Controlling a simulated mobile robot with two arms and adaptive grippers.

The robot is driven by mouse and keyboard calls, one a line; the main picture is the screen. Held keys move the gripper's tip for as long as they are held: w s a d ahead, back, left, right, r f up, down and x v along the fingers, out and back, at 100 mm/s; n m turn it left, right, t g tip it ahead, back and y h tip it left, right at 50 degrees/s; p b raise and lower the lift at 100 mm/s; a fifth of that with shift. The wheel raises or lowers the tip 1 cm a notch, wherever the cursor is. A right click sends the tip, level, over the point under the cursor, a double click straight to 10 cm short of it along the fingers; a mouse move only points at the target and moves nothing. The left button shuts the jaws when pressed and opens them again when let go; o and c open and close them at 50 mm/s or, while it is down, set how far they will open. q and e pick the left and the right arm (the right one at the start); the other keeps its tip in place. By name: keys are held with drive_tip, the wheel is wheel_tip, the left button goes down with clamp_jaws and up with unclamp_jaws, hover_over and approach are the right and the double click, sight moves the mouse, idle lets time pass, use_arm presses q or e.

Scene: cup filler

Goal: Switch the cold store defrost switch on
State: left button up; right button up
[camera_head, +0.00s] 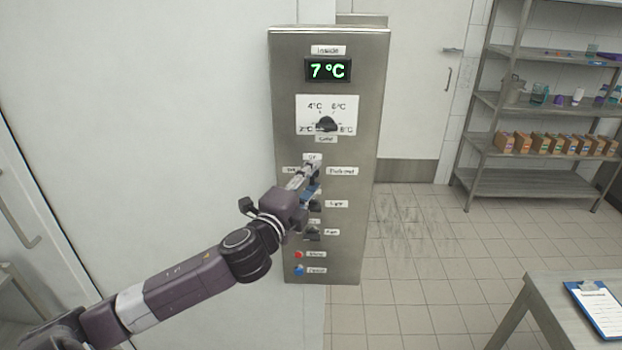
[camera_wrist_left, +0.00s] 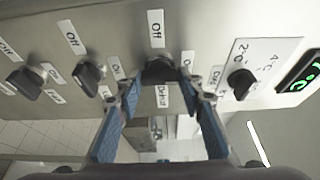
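The grey metal control panel (camera_head: 345,215) stands upright in front of me. The defrost switch (camera_wrist_left: 160,70) is a dark knob with an "Off" label above it and a "Defrost" label (camera_head: 342,171) beside it. My left gripper (camera_head: 309,176) reaches the panel at this switch and hides most of it in the head view. In the left wrist view, its two blue fingers (camera_wrist_left: 163,86) stand on either side of the knob, apart, with a gap showing on each side. The knob's exact angle is hard to tell. My right gripper is not in view.
Above is a temperature dial (camera_head: 326,124) and a green display (camera_head: 328,69) reading 7 °C. Lower down are other dark knobs (camera_wrist_left: 88,75), a red button (camera_head: 298,254) and a blue button (camera_head: 298,270). A shelf rack (camera_head: 530,185) and a table (camera_head: 550,290) stand right.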

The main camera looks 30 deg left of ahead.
use_arm(q)
drive_tip(key=o, duration=0.4)
drive_tip(key=s+d, duration=0.2)
drive_tip(key=s, duration=1)
drive_tip(key=shift+w+a+f, duration=0.1)
idle(0.5)
